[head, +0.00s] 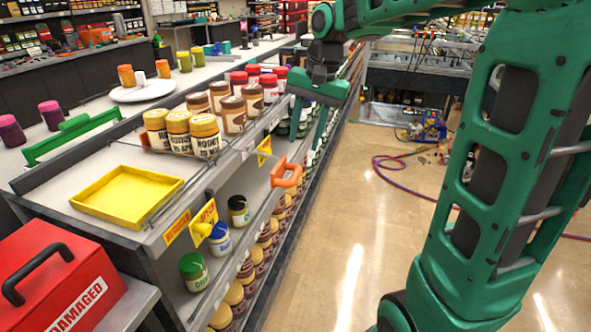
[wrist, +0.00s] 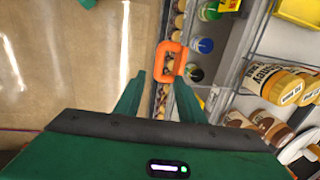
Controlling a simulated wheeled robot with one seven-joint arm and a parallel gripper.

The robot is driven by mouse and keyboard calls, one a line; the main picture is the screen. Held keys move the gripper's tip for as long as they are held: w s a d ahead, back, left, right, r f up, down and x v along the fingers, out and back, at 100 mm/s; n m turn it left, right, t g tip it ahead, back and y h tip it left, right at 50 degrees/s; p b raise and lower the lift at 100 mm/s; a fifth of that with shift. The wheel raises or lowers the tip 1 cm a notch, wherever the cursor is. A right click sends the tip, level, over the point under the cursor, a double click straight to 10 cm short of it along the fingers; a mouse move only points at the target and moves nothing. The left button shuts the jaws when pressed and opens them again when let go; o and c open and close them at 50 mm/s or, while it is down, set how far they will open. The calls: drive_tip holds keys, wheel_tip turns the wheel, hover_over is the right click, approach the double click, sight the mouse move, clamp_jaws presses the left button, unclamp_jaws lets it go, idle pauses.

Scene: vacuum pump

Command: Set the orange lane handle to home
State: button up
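The orange lane handle (head: 287,174) is a bracket-shaped loop on the front edge of the middle shelf, sticking out over the aisle. In the wrist view the orange handle (wrist: 168,62) lies just beyond my fingertips, a little right of the middle between them. My gripper (head: 309,125) is green and points down above and slightly right of the handle in the head view. In the wrist view my gripper (wrist: 158,85) shows two spread fingers with nothing between them. It appears apart from the handle.
A yellow tray (head: 127,196) and several brown and yellow-lidded jars (head: 204,137) stand on the shelf top. Yellow tags (head: 204,222) hang on the shelf front. A red toolbox (head: 57,282) is at lower left. The aisle floor (head: 345,215) is clear to the right of the handle.

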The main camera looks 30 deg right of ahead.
sight(296, 173)
drive_tip(key=f, duration=0.3)
drive_tip(key=w+a+f, duration=0.1)
drive_tip(key=f, duration=0.6)
drive_tip(key=shift+w+a+f, duration=0.2)
drive_tip(key=shift+a+f, duration=0.05)
clamp_jaws()
